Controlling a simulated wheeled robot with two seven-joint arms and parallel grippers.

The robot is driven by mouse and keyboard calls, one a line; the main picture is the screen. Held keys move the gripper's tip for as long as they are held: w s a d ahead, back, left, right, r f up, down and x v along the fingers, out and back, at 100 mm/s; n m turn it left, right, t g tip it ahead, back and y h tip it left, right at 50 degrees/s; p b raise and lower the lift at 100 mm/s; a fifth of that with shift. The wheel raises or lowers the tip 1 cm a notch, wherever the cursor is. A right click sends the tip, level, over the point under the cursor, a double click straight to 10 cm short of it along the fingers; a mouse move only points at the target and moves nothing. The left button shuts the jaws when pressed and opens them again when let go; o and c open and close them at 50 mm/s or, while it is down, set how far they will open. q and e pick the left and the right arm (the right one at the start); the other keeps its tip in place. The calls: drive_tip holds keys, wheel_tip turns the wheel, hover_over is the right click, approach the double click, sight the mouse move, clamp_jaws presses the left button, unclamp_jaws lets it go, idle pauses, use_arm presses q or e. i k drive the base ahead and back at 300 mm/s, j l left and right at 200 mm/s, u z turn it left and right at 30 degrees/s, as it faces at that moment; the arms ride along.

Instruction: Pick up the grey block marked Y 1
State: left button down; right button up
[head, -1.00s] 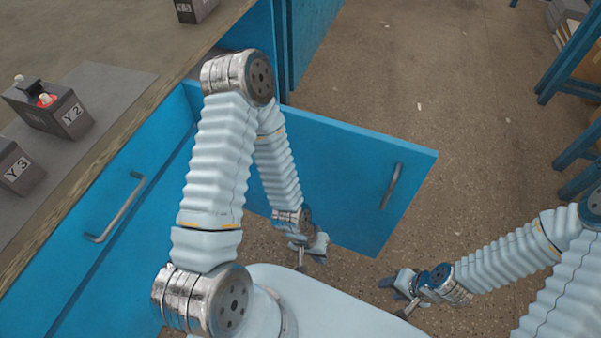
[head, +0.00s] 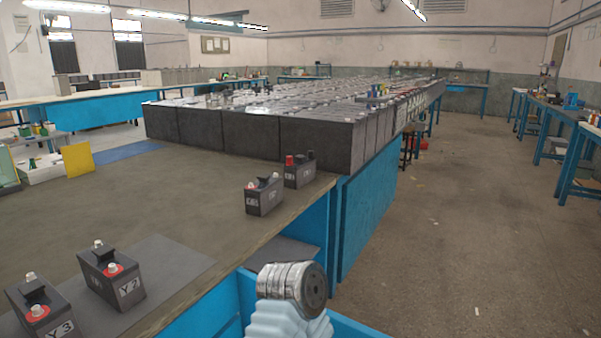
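No block with a readable Y 1 mark is in view. A dark grey block marked Y 2 (head: 112,278) stands upright on the bench at the lower left, with a white and a red terminal on top. A similar block marked Y 3 (head: 40,312) stands to its left, cut by the bottom edge. Two more grey blocks stand near the bench's right edge: a nearer one (head: 264,196) and a farther one (head: 299,171). Their labels are too small to read surely.
The blocks stand on a brown bench (head: 190,190); a grey mat (head: 165,270) lies under Y 2. A long row of dark batteries (head: 240,135) fills the bench behind. A blue cabinet (head: 368,215) is below. The floor (head: 450,240) on the right is mostly clear.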

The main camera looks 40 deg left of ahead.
sight(302, 171)
drive_tip(key=l+u, duration=0.15)
drive_tip(key=l, duration=0.2)
drive_tip(key=k+l+u, duration=0.1)
drive_tip(key=l, duration=0.2)
drive_tip(key=i+l+u, duration=0.2)
drive_tip(key=l, duration=0.4)
drive_tip(key=l+u, duration=0.25)
drive_tip(key=l, duration=0.3)
drive_tip(key=i+l+u, duration=0.2)
drive_tip(key=l, duration=0.45)
drive_tip(key=i+l+u, duration=0.35)
drive_tip(key=l, duration=0.35)
drive_tip(key=i+l+u, duration=0.15)
drive_tip(key=l, duration=0.25)
drive_tip(key=i+l+u, duration=0.5)
drive_tip(key=i+l, duration=0.15)
drive_tip(key=i, duration=0.2)
drive_tip(key=i+l+u, duration=0.35)
drive_tip(key=i+l, duration=0.2)
